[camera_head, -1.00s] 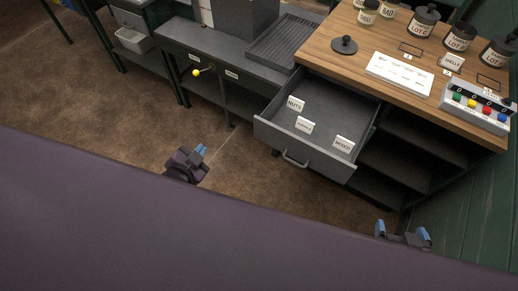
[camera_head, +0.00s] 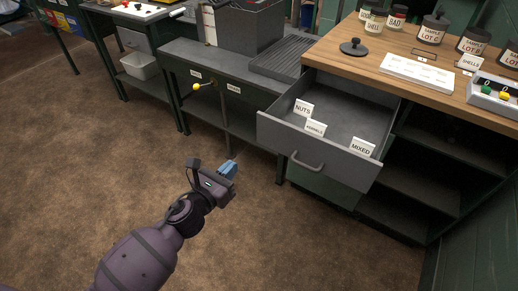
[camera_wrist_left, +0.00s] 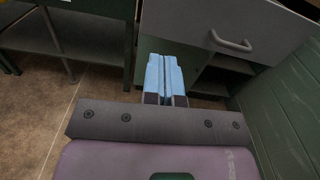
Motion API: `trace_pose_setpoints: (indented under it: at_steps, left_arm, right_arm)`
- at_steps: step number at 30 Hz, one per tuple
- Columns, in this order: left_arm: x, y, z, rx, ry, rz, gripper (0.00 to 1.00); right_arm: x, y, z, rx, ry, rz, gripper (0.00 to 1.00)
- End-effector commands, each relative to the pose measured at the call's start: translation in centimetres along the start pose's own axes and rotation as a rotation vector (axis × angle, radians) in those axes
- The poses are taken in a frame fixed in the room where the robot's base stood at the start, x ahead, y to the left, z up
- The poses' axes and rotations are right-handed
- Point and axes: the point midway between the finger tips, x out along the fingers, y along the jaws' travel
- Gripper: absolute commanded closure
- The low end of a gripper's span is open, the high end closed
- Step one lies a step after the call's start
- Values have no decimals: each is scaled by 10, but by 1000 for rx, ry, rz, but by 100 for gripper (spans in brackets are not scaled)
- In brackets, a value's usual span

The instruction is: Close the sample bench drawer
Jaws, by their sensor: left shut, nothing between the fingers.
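The sample bench drawer (camera_head: 325,128) is grey and stands pulled out from the wooden-topped bench (camera_head: 405,70). Its front carries a bar handle (camera_head: 307,161). Inside are label cards reading NUTS, KERNELS and MIXED. My left gripper (camera_head: 229,168) is in front of and left of the drawer, apart from it, with blue fingertips shut and empty. In the left wrist view the shut blue fingers (camera_wrist_left: 166,78) point forward, with the drawer handle (camera_wrist_left: 231,42) ahead and to the right, not touched. My right gripper is not in view.
A dark grey bench (camera_head: 225,80) with a yellow-knobbed lever (camera_head: 197,88) stands left of the drawer. Jars, a white card (camera_head: 416,75) and a button box (camera_head: 493,98) sit on the wooden top. Open shelves (camera_head: 425,180) lie below right. The brown floor in front is clear.

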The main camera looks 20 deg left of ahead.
Motion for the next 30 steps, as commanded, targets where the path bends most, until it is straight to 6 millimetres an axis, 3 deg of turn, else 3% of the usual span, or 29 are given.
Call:
trace_pose_setpoints:
  at_steps: [1,8,30]
  left_arm:
    - [2,-1,-6,29,4,-6,100]
    - [17,-2,-2,61,-6,-12,100]
    - [124,-3,-5,54,-1,-11,100]
  right_arm:
    - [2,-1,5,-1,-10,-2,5]
    - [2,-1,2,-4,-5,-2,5]
    - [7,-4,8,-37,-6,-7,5]
